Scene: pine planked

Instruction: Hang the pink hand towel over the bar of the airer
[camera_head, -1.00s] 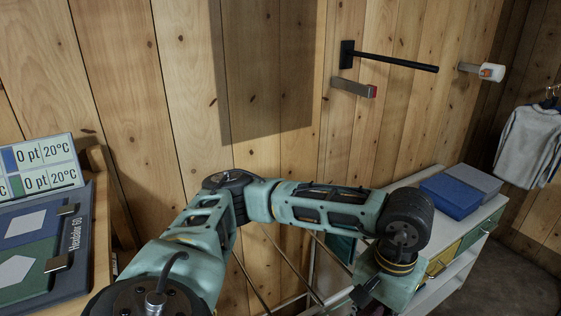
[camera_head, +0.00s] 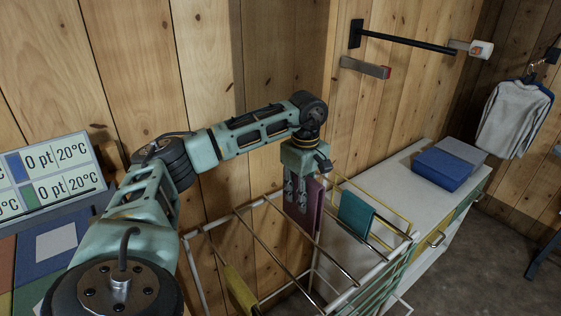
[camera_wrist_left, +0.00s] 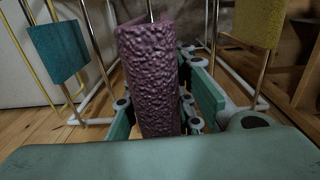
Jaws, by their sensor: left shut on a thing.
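The pink hand towel (camera_head: 313,207) is a dusky mauve-pink, textured cloth hanging down from my left gripper (camera_head: 301,192). My left gripper is shut on it above the airer (camera_head: 190,255), a white frame with thin metallic bars. In the left wrist view the towel (camera_wrist_left: 150,80) stands upright in the middle, in front of the fingers, and a bar (camera_wrist_left: 151,10) runs behind its top edge. I cannot tell whether the towel touches or straddles a bar. My right gripper is not in view.
A teal cloth (camera_head: 356,214) and a yellow cloth (camera_head: 240,291) hang on other airer bars. A white cabinet (camera_head: 395,175) with blue folded items (camera_head: 443,169) stands behind to the right. A black wall rail (camera_head: 408,41) and hanging grey shirt (camera_head: 512,118) are farther off.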

